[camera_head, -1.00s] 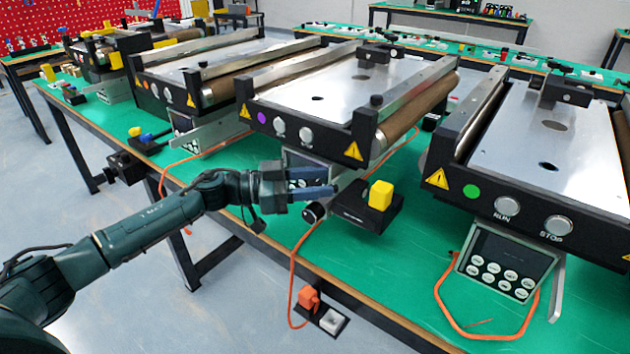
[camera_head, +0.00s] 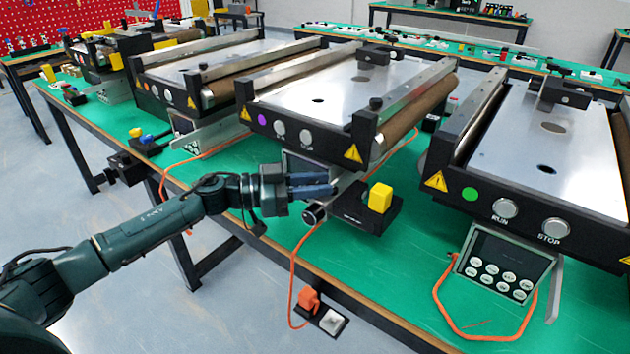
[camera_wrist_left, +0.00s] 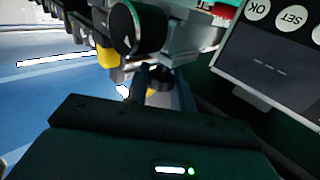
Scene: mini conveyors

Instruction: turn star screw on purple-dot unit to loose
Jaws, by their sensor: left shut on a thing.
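The purple-dot unit (camera_head: 312,100) is the middle conveyor, with a purple dot at the left of its front face. My left gripper (camera_head: 332,186) reaches in under its front right corner, beside the keypad panel. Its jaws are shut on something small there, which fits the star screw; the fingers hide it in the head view. In the left wrist view my fingers (camera_wrist_left: 158,82) point at dark, unclear parts below a round black knob (camera_wrist_left: 139,27). The screw's star shape and setting cannot be made out. My right gripper is out of view.
A black block with a yellow piece (camera_head: 380,198) and a round black knob (camera_head: 314,213) sit close below my fingers. The green-dot unit (camera_head: 545,150) stands at right.

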